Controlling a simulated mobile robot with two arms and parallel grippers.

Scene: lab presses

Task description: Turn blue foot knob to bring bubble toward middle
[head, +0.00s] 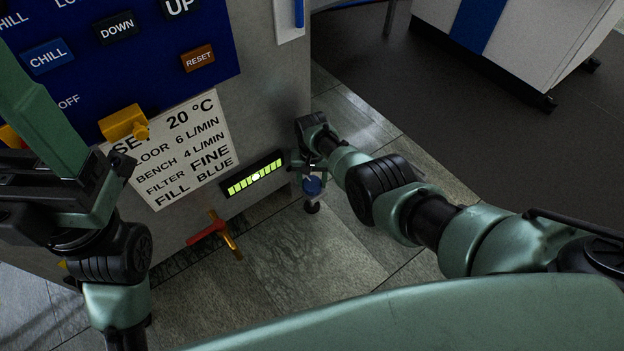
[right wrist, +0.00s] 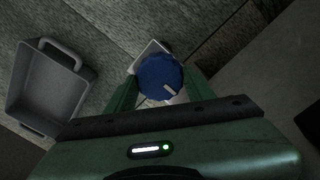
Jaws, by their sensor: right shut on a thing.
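The blue foot knob (head: 313,186) sits low at the right front corner of the machine. In the right wrist view the knob (right wrist: 160,77) shows a white pointer mark on its top. My right gripper (head: 312,165) is shut on the knob, with a finger on either side. The level strip (head: 255,177) on the machine's front is yellow-green, with a pale bubble near its middle. My left gripper (head: 70,195) is at the left, in front of the machine's panel; its fingertips are not clear.
The machine (head: 280,90) carries labelled buttons, a yellow knob (head: 125,123) and a paper note (head: 180,150). A red-handled valve (head: 213,231) sticks out low at the front. A grey tray (right wrist: 45,90) lies on the floor. A white cabinet (head: 530,40) stands at the back right.

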